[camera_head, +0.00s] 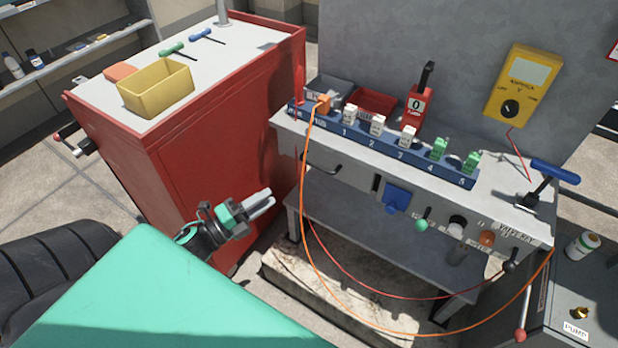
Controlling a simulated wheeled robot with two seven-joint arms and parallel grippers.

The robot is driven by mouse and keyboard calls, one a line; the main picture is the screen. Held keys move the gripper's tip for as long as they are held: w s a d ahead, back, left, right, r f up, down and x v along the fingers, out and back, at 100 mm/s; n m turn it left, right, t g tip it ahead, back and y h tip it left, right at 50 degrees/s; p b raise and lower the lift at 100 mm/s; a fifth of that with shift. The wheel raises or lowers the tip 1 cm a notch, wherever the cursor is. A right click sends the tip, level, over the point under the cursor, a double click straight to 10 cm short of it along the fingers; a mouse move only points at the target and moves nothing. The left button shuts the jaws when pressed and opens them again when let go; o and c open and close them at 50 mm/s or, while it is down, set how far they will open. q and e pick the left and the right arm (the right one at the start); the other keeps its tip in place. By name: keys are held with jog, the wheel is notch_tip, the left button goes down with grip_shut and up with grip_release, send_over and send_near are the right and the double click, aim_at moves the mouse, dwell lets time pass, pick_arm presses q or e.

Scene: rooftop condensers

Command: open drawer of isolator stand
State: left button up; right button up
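The isolator stand (512,205) is a grey metal bench on the right. Its drawer (345,178) is at the left end of the front, below the top, with a dark bar handle (320,168). The drawer front looks flush with the stand, so it appears closed. My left gripper (270,198) is left of the stand and below the handle in the picture, apart from it. Its two pale fingers lie close together and hold nothing that I can see; any gap between them is unclear. My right gripper is not in view.
A red cabinet (215,160) with a yellow bin (157,90) stands close behind my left gripper. A blue terminal rail (385,148) lies on the stand. Orange (303,220) and red (365,288) cables hang in front of it. A grey pump box (590,295) is at right.

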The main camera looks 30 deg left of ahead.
pick_arm(q)
jog(key=x, duration=1.3)
jog(key=shift+w+p, duration=0.35)
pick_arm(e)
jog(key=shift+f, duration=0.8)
pick_arm(q)
jog(key=shift+d+r, duration=0.1)
jog(key=shift+r, duration=0.05)
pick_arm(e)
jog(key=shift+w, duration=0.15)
pick_arm(q)
grip_shut()
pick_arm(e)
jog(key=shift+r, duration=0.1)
